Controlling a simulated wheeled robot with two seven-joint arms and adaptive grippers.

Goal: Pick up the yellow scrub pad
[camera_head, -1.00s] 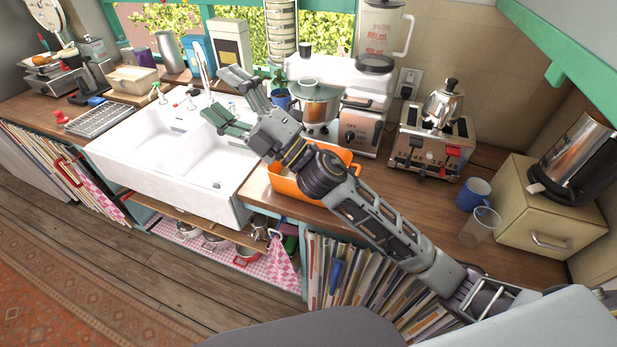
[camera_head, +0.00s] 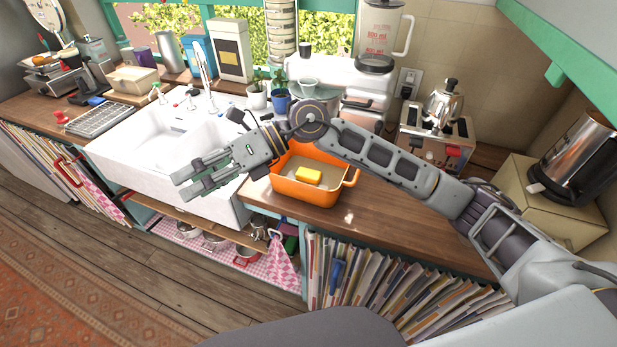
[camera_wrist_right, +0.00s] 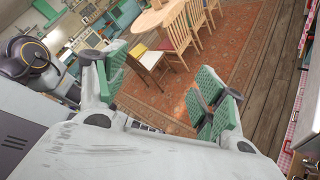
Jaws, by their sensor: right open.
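The yellow scrub pad (camera_head: 309,174) lies inside the orange roasting pan (camera_head: 301,190) on the wooden counter, right of the sink. My right gripper (camera_head: 184,185) is in front of the white sink, to the left of the pan and apart from the pad. Its fingers point left and are spread apart with nothing between them. In the right wrist view the green-padded fingers (camera_wrist_right: 165,95) are also apart, facing the room and the floor. The pad does not show in that view. My left gripper is not in view.
The white double sink (camera_head: 150,165) is left of the pan. A toaster (camera_head: 437,135), a tan box (camera_head: 540,200) and potted plants (camera_head: 281,100) stand on the counter. Bare counter (camera_head: 390,205) lies right of the pan. The wrist view shows wooden chairs (camera_wrist_right: 183,35) on a rug.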

